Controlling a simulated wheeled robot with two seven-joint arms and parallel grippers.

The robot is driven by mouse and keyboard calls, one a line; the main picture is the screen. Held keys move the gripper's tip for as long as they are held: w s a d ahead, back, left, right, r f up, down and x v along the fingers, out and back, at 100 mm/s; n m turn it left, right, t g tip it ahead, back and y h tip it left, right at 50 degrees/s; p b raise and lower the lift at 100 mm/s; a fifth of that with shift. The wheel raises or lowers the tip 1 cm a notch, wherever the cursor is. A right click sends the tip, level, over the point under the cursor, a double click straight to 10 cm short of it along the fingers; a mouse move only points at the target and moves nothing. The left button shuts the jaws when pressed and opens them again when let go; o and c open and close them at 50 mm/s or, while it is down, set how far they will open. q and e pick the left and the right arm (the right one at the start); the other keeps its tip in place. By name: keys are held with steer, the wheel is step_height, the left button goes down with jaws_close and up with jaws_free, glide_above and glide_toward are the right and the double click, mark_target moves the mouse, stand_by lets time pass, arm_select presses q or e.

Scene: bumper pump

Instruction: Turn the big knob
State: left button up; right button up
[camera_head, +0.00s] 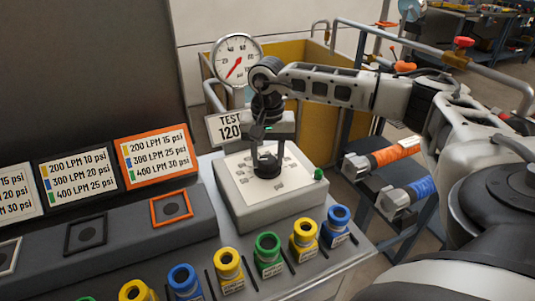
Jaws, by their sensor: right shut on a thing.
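The big knob (267,173) is a dark round knob standing on a light grey control box (235,202) with dial markings. My right gripper (267,155) points straight down over it, with its fingers around the knob's upper part, shut on it. The gripper hides much of the knob, so its pointer direction cannot be told. A round pressure gauge (238,60) with a red needle stands behind the box. A sign (228,127) reading "TEST 120" is beside the gripper. My left gripper is not in view.
Several yellow, blue and green bumpers, such as a green one (268,254), stand along the table's front. A small green button (319,174) sits at the box's right corner. Label cards (157,155) stand at left. A yellow bin (300,90) is behind.

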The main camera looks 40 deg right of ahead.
steer(key=m, duration=0.3)
steer(key=shift+m, duration=0.4)
steer(key=m, duration=0.3)
steer(key=shift+m, duration=0.3)
steer(key=m, duration=0.3)
steer(key=shift+m, duration=0.4)
steer(key=m, duration=1.1)
steer(key=shift+r+m+p, duration=0.1)
steer(key=shift+m+p, duration=0.25)
steer(key=shift+m, duration=0.05)
steer(key=m, duration=0.6)
steer(key=shift+m+p, duration=0.3)
steer(key=shift+p, duration=0.1)
